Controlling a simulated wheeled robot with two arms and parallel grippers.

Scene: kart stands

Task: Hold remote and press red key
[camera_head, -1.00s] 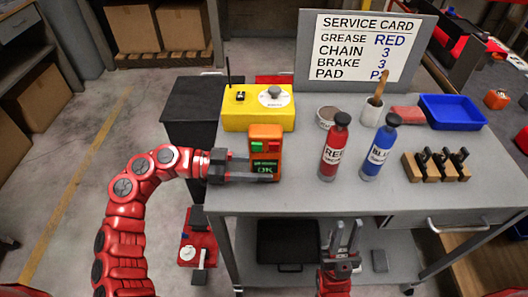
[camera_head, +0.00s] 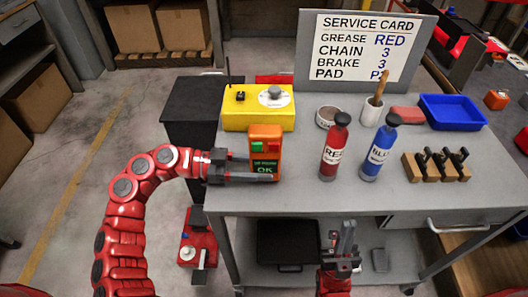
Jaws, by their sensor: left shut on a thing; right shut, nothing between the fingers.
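The orange remote (camera_head: 265,133) stands upright at the left end of the grey table. It has a green key (camera_head: 257,146) on the left, a red key (camera_head: 273,147) on the right and a small dark screen (camera_head: 264,169) with green text reading OK below them. My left gripper (camera_head: 264,179) is shut on the lower part of the remote, its fingers crossing in front of it. My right gripper (camera_head: 347,228) is shut and empty, low in front of the table's front edge, right of and well apart from the remote.
A yellow box (camera_head: 239,120) stands behind the remote. A red bottle (camera_head: 332,154) and a blue bottle (camera_head: 376,158) stand to its right, with a wooden block with black levers (camera_head: 428,172) further right. The tabletop between remote and red bottle is clear.

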